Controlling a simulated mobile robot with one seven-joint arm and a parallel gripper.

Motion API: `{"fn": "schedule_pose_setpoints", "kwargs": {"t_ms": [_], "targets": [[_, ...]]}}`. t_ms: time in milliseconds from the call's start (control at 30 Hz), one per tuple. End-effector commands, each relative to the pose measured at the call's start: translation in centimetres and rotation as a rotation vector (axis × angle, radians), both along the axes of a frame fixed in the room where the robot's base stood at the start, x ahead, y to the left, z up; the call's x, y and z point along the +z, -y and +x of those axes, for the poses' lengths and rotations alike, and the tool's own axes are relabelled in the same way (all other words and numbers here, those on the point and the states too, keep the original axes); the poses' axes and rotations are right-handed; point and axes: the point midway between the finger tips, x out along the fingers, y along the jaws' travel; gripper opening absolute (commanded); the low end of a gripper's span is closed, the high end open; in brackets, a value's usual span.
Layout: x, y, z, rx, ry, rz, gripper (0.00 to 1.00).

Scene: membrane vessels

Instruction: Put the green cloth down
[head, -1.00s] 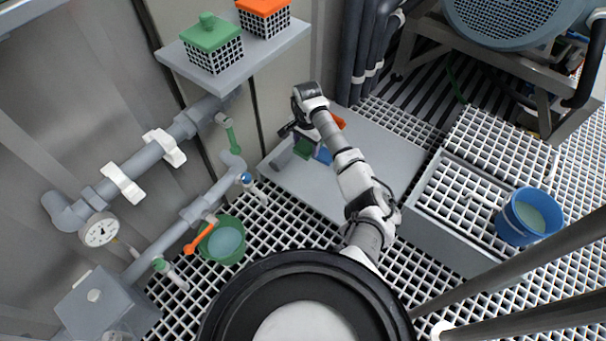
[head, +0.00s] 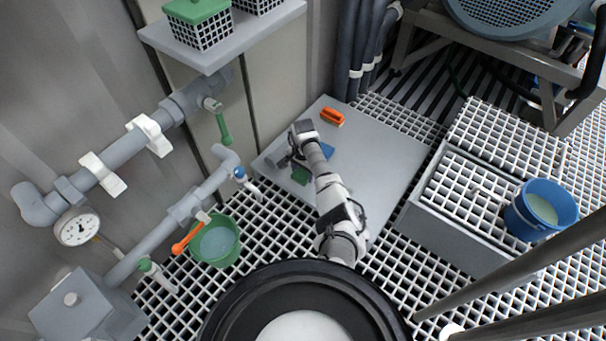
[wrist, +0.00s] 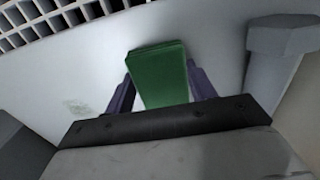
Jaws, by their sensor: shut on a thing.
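The green cloth (wrist: 160,75) is a folded block between the two dark fingers of my gripper (wrist: 162,92) in the wrist view. The fingers are shut on its sides. In the head view the green cloth (head: 301,175) shows beside my gripper (head: 293,163), over the near left part of the grey platform (head: 385,150). A pale surface with a faint smudge (wrist: 78,107) lies beyond the cloth in the wrist view. I cannot tell whether the cloth touches it.
A blue cloth (head: 327,151) lies partly behind my arm. An orange brush (head: 332,116) lies at the platform's back. A grey fitting (head: 276,159) stands left of my gripper and shows at right in the wrist view (wrist: 275,70). The platform's right side is clear.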

Motion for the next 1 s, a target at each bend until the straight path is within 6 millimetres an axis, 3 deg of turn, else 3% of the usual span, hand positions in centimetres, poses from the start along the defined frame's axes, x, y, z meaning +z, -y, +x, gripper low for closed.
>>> {"fn": "schedule_pose_setpoints", "kwargs": {"t_ms": [733, 767, 900, 1000], "targets": [[-1.6, 0.0, 0.0, 0.0, 0.003, -0.001, 0.19], [-1.6, 0.1, 0.0, 0.0, 0.002, -0.002, 0.56], [-1.8, 0.1, -0.1, 0.0, 0.0, -0.004, 0.75], [-1.9, 0.2, -0.2, 0.0, -0.002, -0.004, 0.77]]}}
